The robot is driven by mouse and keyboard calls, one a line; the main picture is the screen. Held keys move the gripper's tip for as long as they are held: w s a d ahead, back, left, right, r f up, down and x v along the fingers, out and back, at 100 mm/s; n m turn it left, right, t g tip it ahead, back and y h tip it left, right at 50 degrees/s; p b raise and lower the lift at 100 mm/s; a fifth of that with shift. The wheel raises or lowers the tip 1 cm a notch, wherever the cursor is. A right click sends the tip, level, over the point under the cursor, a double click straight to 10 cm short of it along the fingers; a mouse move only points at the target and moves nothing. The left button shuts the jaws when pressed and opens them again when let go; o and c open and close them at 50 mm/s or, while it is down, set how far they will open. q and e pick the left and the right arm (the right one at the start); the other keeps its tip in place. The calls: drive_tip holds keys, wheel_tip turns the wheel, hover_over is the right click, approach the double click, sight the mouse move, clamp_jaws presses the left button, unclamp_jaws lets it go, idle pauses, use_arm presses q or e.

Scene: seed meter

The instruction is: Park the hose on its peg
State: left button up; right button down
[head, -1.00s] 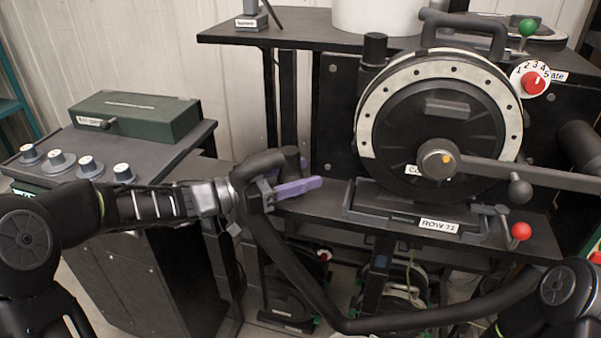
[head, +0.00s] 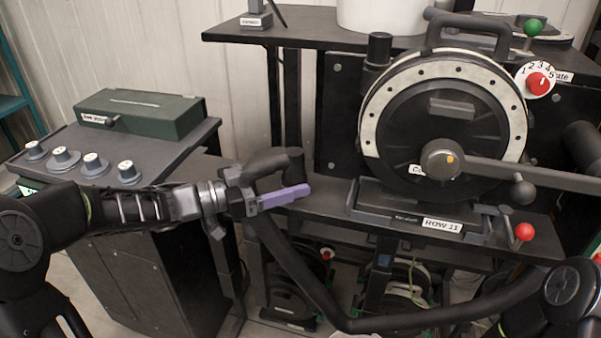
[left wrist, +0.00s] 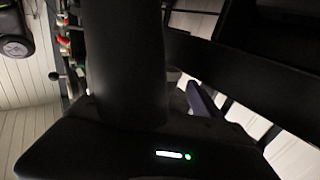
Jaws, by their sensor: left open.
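The black hose (head: 300,282) runs from the lower right, up to my left gripper, and bends over to the right at the top (head: 265,165). Its upper end meets a short upright dark stub (head: 295,160) near the bench edge. I cannot tell whether this stub is the peg or the hose's own end. My left gripper (head: 280,194) is open at the hose's upper bend; one lilac finger shows just below the bend, the other is hidden. In the left wrist view a thick dark tube (left wrist: 125,60) fills the centre, with the lilac finger (left wrist: 198,100) beside it. My right gripper is out of view.
The seed meter (head: 440,125) with its crank arm stands on the bench at right. A red-knobbed lever (head: 523,232) sticks out in front. A cabinet with several knobs (head: 92,164) and a green box (head: 140,115) stands at left. Spare discs lie below the bench.

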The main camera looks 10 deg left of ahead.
use_arm(q)
drive_tip(key=shift+v, duration=1.9)
drive_tip(key=shift+s, duration=0.1)
